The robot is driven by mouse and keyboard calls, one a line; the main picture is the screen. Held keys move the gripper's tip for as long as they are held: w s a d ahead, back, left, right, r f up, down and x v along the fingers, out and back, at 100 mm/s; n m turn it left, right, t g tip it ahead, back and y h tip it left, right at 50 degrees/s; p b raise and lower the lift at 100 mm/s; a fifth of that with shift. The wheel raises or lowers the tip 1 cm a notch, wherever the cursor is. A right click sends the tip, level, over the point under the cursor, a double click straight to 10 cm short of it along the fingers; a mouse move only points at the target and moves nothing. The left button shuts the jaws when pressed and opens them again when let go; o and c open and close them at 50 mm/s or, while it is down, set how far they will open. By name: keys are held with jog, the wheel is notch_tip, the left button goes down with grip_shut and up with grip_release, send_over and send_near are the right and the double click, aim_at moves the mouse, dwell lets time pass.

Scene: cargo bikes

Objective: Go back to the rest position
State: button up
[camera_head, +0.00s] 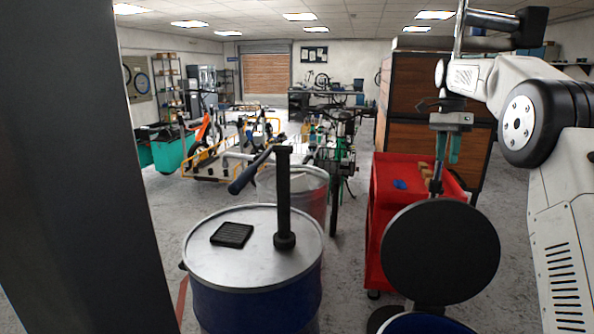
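My white arm (490,72) comes in from the right edge and is bent, with its black joint at the right. My gripper (448,160) hangs down from the grey wrist above the red cart (392,196). Its teal fingers point downward in front of the wooden cabinet. They are small in the view, and I cannot tell how far apart they are. I see nothing clearly held between them.
A blue drum (205,268) with a grey lid stands in front, bearing a black post (284,190) and a dark pad (232,235). A black round disc (440,252) stands before the cart. Bikes and a wooden cabinet (433,78) stand behind.

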jog(key=s+a+r+n+t, duration=0.1)
jog(key=s+a+r+n, duration=0.15)
jog(key=s, duration=0.55)
jog(key=s+a+r+n, duration=0.2)
jog(key=s+a+n, duration=0.15)
jog(key=s, duration=0.35)
jog(key=s+a+r+n+t, duration=0.15)
jog(key=s+a, duration=0.25)
jog(key=s, duration=0.4)
jog(key=s+a+f+n, duration=0.1)
jog(key=s+f+n, duration=0.1)
jog(key=s+f, duration=0.3)
jog(key=s+a+f+n, duration=0.2)
jog(key=s+f, duration=0.3)
jog(key=s, duration=0.7)
jog(key=s+a+f+n+t, duration=0.1)
jog(key=s+f+n, duration=0.3)
jog(key=s, duration=0.4)
jog(key=shift+s+a+f, duration=0.2)
jog(key=shift+a+f, duration=0.1)
jog(key=shift+f, duration=0.1)
